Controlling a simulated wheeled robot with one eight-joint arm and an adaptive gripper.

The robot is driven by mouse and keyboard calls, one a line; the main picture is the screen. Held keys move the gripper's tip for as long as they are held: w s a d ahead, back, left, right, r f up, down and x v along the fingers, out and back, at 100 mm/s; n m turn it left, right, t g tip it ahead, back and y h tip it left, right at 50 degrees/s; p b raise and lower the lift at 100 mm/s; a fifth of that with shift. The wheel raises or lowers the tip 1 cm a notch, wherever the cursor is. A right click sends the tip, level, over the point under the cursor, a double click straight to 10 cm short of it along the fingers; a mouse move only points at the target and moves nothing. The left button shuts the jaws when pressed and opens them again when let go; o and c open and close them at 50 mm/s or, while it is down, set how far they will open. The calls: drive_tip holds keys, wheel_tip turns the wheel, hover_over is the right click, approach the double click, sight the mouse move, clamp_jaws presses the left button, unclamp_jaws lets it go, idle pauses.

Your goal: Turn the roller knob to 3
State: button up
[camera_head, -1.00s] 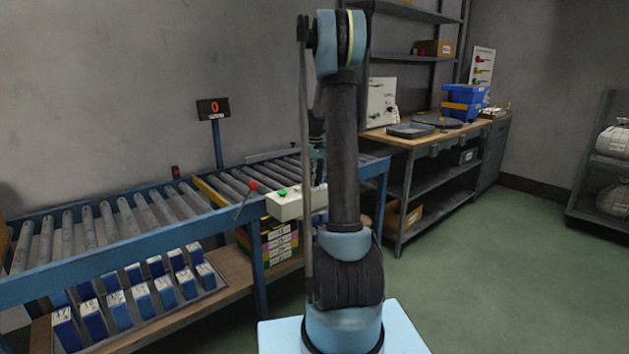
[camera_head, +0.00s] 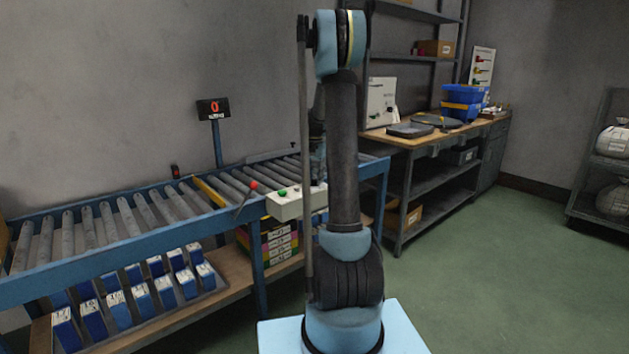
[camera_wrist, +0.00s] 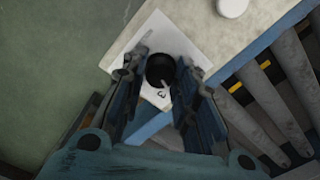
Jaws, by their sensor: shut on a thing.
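The roller knob (camera_wrist: 160,68) is a round black knob with a pale pointer line, on a white plate (camera_wrist: 160,34) on the control box. A printed 3 (camera_wrist: 161,95) shows on the plate just below the knob in the wrist view. The pointer line slants down and slightly right, close to the 3. My gripper (camera_wrist: 163,73) has a finger on each side of the knob and is shut on it. In the head view the pale control box (camera_head: 287,206) shows, but the knob and fingertips are hidden behind my arm.
The box carries a green button (camera_head: 282,191); a red-tipped lever (camera_head: 247,194) stands left of it. The roller conveyor (camera_head: 130,222) runs behind. A display (camera_head: 214,109) on a post reads 0. A workbench (camera_head: 425,139) stands to the right, with open green floor before it.

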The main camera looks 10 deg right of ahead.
drive_tip(key=m, duration=0.5)
drive_tip(key=shift+w+m, duration=0.1)
drive_tip(key=shift+m, duration=0.2)
idle(0.4)
drive_tip(key=o, duration=1.1)
drive_tip(key=shift+c, duration=0.2)
wheel_tip(320, 180, up, 12)
